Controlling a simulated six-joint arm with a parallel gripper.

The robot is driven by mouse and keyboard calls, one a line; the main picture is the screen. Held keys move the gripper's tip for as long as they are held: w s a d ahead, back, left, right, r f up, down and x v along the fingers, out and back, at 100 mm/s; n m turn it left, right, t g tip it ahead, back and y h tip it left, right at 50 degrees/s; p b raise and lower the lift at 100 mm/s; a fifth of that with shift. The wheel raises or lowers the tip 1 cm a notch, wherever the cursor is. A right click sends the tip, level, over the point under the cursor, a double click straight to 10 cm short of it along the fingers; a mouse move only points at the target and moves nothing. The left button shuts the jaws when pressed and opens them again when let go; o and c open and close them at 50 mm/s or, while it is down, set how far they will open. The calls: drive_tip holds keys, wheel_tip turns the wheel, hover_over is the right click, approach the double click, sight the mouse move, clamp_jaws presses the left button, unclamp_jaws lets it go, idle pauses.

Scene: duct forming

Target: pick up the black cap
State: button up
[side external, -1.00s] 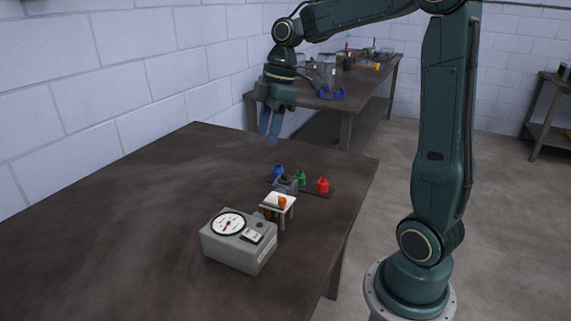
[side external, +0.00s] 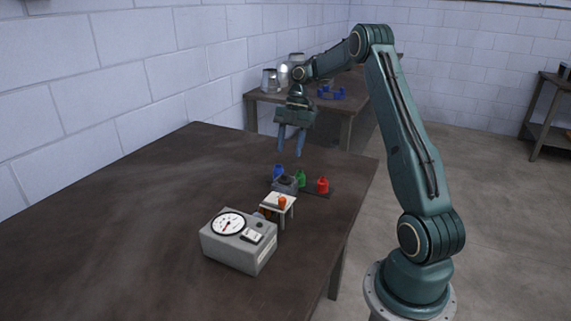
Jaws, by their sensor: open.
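My gripper (side external: 289,153) points down with its two blue fingers apart and nothing between them. It hangs in the air above and behind the row of small coloured bottles. A small grey block (side external: 286,185) with a dark top stands in front of that row, below my gripper in the picture. I cannot tell for sure which dark piece is the black cap; the dark top of the block is too small to make out.
Blue (side external: 278,172), green (side external: 300,178) and red (side external: 323,185) bottles stand in a row on a dark strip. A small white stand (side external: 275,201) with an orange piece and a grey dial meter (side external: 238,243) are nearer. The table's left part (side external: 130,220) is clear.

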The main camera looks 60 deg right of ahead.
sight(285, 174)
drive_tip(key=shift+f, duration=0.15)
drive_tip(key=shift+a+f, duration=0.25)
drive_tip(key=shift+f, duration=0.45)
drive_tip(key=shift+x, duration=2.9)
clamp_jaws()
